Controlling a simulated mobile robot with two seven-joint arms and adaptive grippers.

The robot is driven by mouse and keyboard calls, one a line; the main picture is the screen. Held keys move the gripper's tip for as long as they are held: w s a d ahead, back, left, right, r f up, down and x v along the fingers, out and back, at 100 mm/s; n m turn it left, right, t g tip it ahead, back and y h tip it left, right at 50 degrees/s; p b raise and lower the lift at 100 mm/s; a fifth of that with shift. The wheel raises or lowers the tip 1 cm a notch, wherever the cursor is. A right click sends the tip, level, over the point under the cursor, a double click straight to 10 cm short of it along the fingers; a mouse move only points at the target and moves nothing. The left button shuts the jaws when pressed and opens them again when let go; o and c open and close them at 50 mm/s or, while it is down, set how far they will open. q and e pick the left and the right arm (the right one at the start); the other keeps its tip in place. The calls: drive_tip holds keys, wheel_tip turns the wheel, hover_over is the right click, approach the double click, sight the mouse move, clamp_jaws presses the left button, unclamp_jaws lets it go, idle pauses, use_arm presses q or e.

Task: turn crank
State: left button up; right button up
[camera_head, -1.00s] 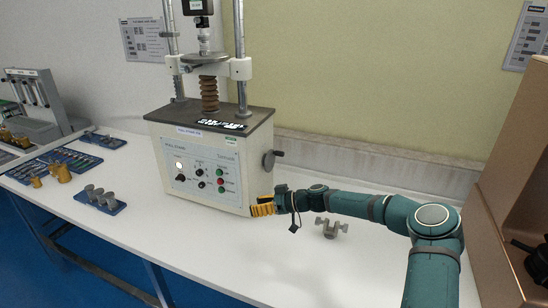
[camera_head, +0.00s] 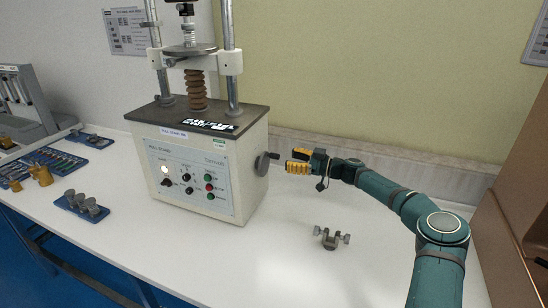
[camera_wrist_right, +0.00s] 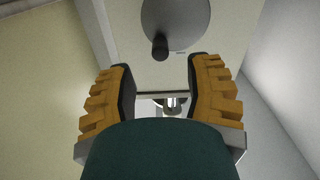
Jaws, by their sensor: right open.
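The crank (camera_head: 263,163) is a dark disc with a small handle on the right side wall of the white test stand (camera_head: 190,150). In the right wrist view the crank's disc (camera_wrist_right: 176,22) is at the top centre, and its dark knob (camera_wrist_right: 160,47) points toward the camera. My right gripper (camera_head: 289,160) is just right of the crank at about its height. In the wrist view its two yellow-padded fingers (camera_wrist_right: 163,82) are spread apart with nothing between them, and the knob lies ahead of the gap. My left gripper is out of view.
A small grey metal fixture (camera_head: 331,238) lies on the white table (camera_head: 250,265) below my right arm. Blue trays with metal parts (camera_head: 82,205) lie at the left. A brown box-like cabinet (camera_head: 515,200) stands at the right. The table's front middle is clear.

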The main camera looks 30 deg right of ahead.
sight(274, 156)
drive_tip(key=x, duration=0.6)
drive_tip(key=shift+w+a, duration=0.25)
drive_tip(key=shift+w, duration=0.1)
drive_tip(key=shift+c, duration=0.3)
clamp_jaws()
